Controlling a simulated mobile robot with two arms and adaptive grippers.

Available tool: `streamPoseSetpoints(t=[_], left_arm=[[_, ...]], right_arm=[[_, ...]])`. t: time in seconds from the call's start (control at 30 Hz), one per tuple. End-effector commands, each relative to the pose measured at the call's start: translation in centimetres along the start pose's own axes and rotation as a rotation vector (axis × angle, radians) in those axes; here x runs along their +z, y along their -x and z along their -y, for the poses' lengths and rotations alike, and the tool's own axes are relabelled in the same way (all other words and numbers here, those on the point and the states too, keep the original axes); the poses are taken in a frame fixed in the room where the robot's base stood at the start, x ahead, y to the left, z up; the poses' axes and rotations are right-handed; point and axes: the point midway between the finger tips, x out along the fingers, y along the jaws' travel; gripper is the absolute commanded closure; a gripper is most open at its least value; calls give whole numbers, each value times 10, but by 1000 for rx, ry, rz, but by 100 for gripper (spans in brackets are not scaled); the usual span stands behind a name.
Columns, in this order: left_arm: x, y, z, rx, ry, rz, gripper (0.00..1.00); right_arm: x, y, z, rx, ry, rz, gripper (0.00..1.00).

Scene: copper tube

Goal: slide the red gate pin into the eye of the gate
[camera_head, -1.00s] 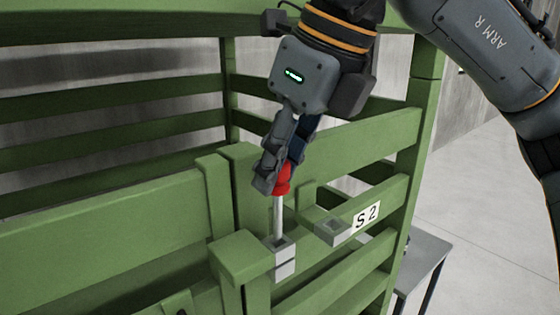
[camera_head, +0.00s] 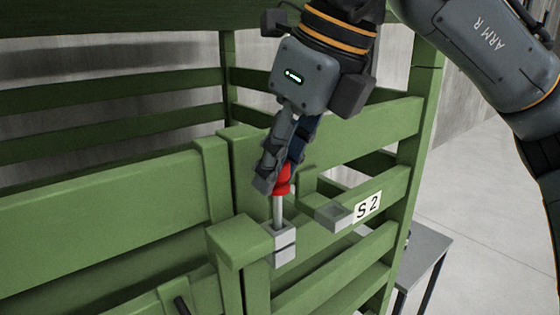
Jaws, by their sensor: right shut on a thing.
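The gate pin has a red head (camera_head: 282,181) and a grey metal shank (camera_head: 278,212). My right gripper (camera_head: 275,178) is shut on the red head. The pin is upright, and its lower end meets the grey metal eye (camera_head: 284,246) at the edge of the green gate (camera_head: 110,208). The tip is hidden, so how deep it sits inside the eye cannot be told. My left gripper is not in view.
Green posts and rails surround the gripper closely. A grey table (camera_head: 425,256) stands beyond the right post.

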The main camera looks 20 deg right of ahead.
Motion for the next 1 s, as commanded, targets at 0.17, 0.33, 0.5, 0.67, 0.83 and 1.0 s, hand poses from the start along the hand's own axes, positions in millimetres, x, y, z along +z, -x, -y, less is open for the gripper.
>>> streamPoseSetpoints(t=[0.17, 0.33, 0.5, 0.67, 0.83, 1.0], left_arm=[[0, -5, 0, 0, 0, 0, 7], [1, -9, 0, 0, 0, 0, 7], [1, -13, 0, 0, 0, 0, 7], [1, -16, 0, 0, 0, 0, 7], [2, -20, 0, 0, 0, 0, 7], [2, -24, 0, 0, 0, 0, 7]], right_arm=[[-2, -5, 0, 0, 0, 0, 100], [-4, -9, 0, 0, 0, 0, 100], [-6, -13, 0, 0, 0, 0, 100], [-7, -17, 0, 0, 0, 0, 100], [-9, -21, 0, 0, 0, 0, 100], [-10, -25, 0, 0, 0, 0, 100]])
